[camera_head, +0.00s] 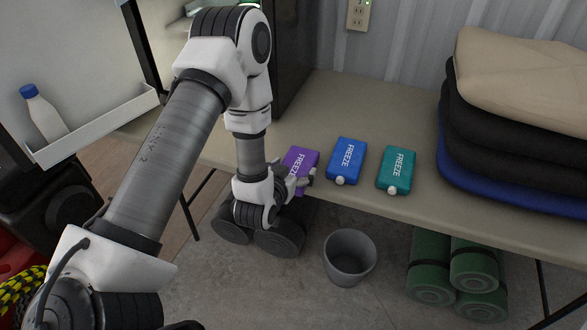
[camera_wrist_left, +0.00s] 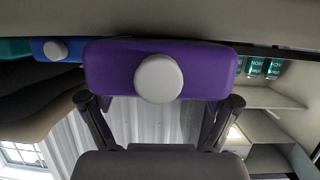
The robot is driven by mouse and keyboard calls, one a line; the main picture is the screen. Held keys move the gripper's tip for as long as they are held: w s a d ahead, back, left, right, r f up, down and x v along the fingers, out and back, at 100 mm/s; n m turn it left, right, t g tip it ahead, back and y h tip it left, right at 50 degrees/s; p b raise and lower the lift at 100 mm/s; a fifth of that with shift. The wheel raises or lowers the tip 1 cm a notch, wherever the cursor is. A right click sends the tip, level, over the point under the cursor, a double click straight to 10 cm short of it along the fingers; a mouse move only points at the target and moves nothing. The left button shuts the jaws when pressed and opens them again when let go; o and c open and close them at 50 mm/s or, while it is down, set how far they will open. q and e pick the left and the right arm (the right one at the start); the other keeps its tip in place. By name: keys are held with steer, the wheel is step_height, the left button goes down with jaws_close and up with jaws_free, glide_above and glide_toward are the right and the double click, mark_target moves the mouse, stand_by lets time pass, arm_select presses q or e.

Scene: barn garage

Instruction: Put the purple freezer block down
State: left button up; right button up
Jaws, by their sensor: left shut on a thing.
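The purple freezer block (camera_head: 301,160) is at the table's front edge, left of a blue freezer block (camera_head: 347,160) and a teal one (camera_head: 397,170). My left gripper (camera_head: 302,181) is shut on its near end and partly hides it. In the left wrist view the purple block (camera_wrist_left: 210,62), with its round white cap, spans between the fingers of my left gripper (camera_wrist_left: 160,103). The tan tabletop (camera_head: 410,210) lies close to the block; I cannot tell whether they touch. My right gripper is not in view.
Folded tan, black and blue fabric (camera_head: 520,85) is stacked at the table's right. An open fridge door with a bottle (camera_head: 44,115) is at left. A grey bin (camera_head: 349,258) and green rolls (camera_head: 432,265) are below. Bare tabletop lies behind the blocks.

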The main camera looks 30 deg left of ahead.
arm_select(q)
steer(key=shift+s+f, duration=0.1)
steer(key=o, duration=1.3)
steer(key=shift+c, duration=0.2)
